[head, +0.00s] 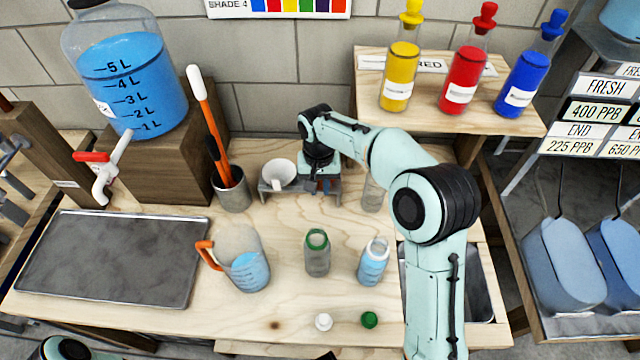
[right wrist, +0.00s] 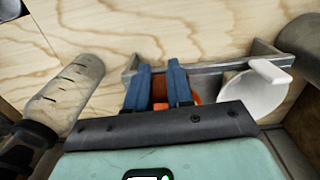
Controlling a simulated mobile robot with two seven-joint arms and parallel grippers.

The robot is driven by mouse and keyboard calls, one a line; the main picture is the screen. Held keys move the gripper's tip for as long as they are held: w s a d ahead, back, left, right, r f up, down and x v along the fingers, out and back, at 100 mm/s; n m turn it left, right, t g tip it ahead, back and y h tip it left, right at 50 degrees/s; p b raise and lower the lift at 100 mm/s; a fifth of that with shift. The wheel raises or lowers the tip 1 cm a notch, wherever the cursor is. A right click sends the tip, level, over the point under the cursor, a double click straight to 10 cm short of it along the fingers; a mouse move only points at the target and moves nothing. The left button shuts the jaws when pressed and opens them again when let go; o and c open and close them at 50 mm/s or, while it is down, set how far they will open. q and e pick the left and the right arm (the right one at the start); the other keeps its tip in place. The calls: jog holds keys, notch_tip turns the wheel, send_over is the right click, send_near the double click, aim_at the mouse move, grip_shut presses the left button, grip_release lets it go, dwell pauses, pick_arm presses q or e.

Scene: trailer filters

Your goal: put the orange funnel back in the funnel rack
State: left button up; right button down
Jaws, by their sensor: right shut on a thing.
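The grey metal funnel rack (head: 263,187) stands at the back middle of the wooden bench; its rail also shows in the right wrist view (right wrist: 208,67). My right gripper (head: 320,184) points down at the right half of the rack. Its two blue fingers (right wrist: 160,72) are shut on the orange funnel (right wrist: 193,97), which sits low between them at the rack. Only small orange parts show; the fingers and gripper body hide the rest, so I cannot tell whether it is fully seated. My left gripper is out of view.
A white funnel (head: 283,172) sits in the rack's left part, close to my gripper. A clear cylinder (right wrist: 68,90) stands on the other side. A metal cup with brushes (head: 233,192), a jug (head: 245,265) and two bottles (head: 317,255) stand nearby.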

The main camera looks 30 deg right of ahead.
jog(key=shift+f, duration=0.1)
jog(key=shift+c, duration=2.2)
grip_release()
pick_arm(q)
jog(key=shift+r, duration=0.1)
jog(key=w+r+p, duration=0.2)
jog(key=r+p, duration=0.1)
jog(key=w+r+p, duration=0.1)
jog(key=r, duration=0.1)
pick_arm(e)
notch_tip(320, 180, up, 7)
